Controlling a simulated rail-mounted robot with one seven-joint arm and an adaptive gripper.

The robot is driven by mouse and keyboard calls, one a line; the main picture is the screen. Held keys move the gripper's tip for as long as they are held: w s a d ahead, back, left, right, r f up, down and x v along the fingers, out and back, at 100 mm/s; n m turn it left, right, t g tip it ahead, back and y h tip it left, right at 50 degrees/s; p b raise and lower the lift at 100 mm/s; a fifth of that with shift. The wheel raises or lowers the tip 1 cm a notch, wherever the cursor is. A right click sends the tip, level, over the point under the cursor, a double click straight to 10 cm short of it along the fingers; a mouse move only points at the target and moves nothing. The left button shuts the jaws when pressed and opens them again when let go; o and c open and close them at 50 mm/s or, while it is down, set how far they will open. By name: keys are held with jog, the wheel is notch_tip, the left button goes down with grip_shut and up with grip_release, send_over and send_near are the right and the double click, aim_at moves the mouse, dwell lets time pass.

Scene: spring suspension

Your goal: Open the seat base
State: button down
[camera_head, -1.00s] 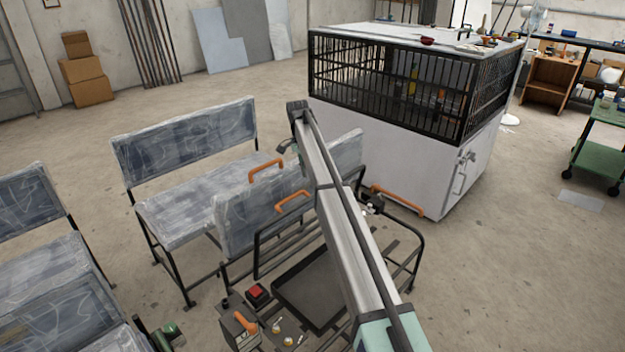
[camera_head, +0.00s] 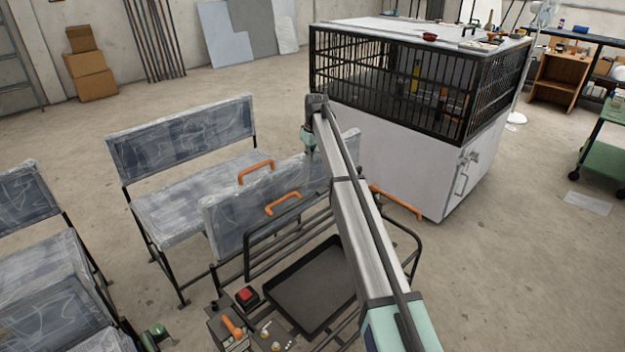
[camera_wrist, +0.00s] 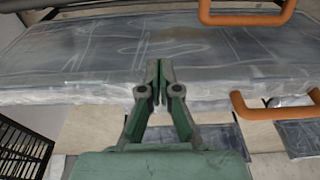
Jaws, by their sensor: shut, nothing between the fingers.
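The seat base is a grey panel in clear plastic wrap (camera_head: 250,215), standing tilted in front of my body in the head view. One orange handle (camera_head: 283,203) is at its near side and another (camera_head: 257,172) shows behind its top edge. In the wrist view the wrapped panel (camera_wrist: 90,60) spans the picture. An orange handle (camera_wrist: 245,18) is at the top and another (camera_wrist: 278,108) at the right. My gripper (camera_wrist: 159,64) is shut and empty, its tips over the panel near its edge, left of both handles. Contact cannot be told. In the head view its fingers are not visible.
A black tray (camera_head: 310,290) and a control box with a red button (camera_head: 247,296) are in front. A wrapped bench (camera_head: 185,150) stands at the left. A white cabinet with a black cage (camera_head: 395,160) stands behind my arm. Open floor lies at the right.

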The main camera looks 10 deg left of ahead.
jog(key=f, duration=0.3)
jog(key=f+p, duration=0.1)
jog(key=f, duration=0.2)
jog(key=w+a+f, duration=0.1)
jog(key=f, duration=0.3)
jog(key=shift+a, duration=0.1)
jog(key=shift+s+d+f+p, duration=0.25)
jog(key=shift+s+d+f, duration=0.1)
jog(key=shift+s+d, duration=0.35)
jog(key=shift+s+d+f+p, duration=0.3)
jog(key=shift+s+d, duration=0.2)
jog(key=shift+d, duration=0.25)
